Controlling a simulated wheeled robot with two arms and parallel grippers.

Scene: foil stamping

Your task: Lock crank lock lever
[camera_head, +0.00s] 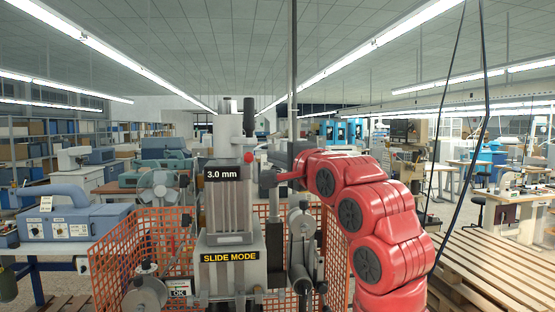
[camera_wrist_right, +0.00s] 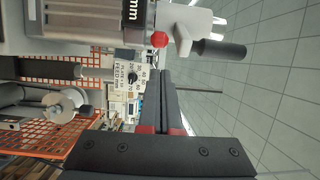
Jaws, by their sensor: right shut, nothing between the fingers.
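The stamping machine (camera_head: 233,210) stands upright ahead, with a "3.0 mm" label and a "SLIDE MODE" label. A small red knob (camera_head: 249,157) sits at its upper right side; it looks like the end of the crank lock lever. It also shows in the right wrist view (camera_wrist_right: 160,39), near a grey crank arm with a black handle (camera_wrist_right: 220,49). My right gripper (camera_head: 267,180) is beside the machine, just right of and below the knob. Its fingers (camera_wrist_right: 161,76) are shut and empty, apart from the knob. My left gripper is out of view.
An orange mesh guard (camera_head: 140,245) surrounds the machine. A dial plate (camera_wrist_right: 130,72) and rollers (camera_wrist_right: 65,105) are close by in the right wrist view. Wooden pallets (camera_head: 500,265) lie at the right. A blue machine (camera_head: 70,222) stands at the left.

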